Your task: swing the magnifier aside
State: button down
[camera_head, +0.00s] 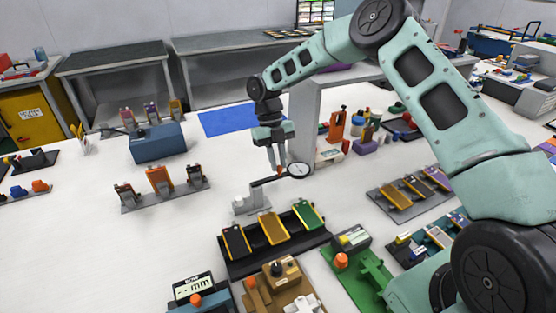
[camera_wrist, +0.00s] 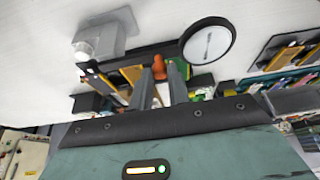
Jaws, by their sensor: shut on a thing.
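The magnifier has a round, black-rimmed lens (camera_head: 298,170) at the end of a dark, level arm on a pale grey base (camera_head: 245,204). Its lens also shows in the wrist view (camera_wrist: 207,43), with the base (camera_wrist: 98,38) at the left. My gripper (camera_head: 277,168) reaches down to the magnifier arm just left of the lens. In the wrist view my gripper's fingers (camera_wrist: 161,72) are shut on a small orange knob (camera_wrist: 158,68) by the magnifier arm. The fingers partly hide the knob.
A grey upright post (camera_head: 305,115) stands behind my gripper. A rack with orange clamps (camera_head: 160,182) is to the left. The white table between is clear.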

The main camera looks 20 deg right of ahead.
jog(key=shift+w, duration=0.1)
jog(key=c, duration=1.3)
grip_release()
jog(key=b+v, duration=0.2)
jog(key=v, duration=1.5)
jog(key=shift+r, duration=0.25)
